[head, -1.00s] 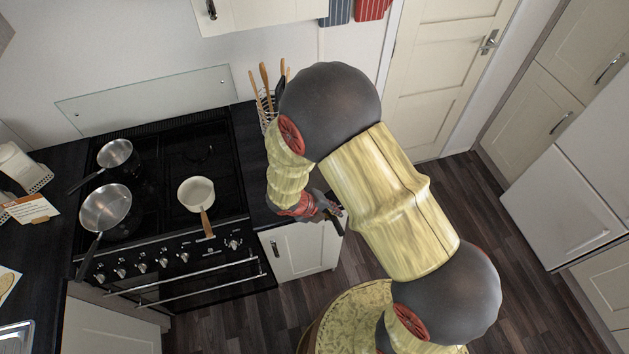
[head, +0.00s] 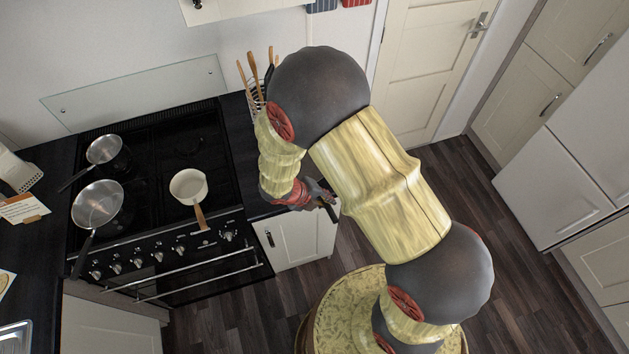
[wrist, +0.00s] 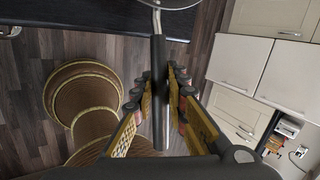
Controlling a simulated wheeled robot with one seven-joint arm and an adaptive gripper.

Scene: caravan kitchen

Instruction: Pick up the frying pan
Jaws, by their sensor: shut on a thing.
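The frying pan's dark handle (wrist: 159,95) runs down the middle of the wrist view between my gripper's fingers. Only a sliver of the pan's pale metal body (wrist: 170,4) shows at the top edge of that view. My gripper (wrist: 160,80) is shut on the handle. In the head view my gripper (head: 318,196) is at the right end of the counter beside the cooker, and the handle's dark end (head: 331,212) sticks out past it. My arm hides the rest of this pan there. I cannot tell whether the pan touches the counter.
The black cooker (head: 150,220) holds a larger steel pan (head: 97,205), a smaller steel pan (head: 104,149) and a cream saucepan (head: 188,187). A utensil rack (head: 255,97) stands close behind my arm. Floor (head: 480,275) is open to the right.

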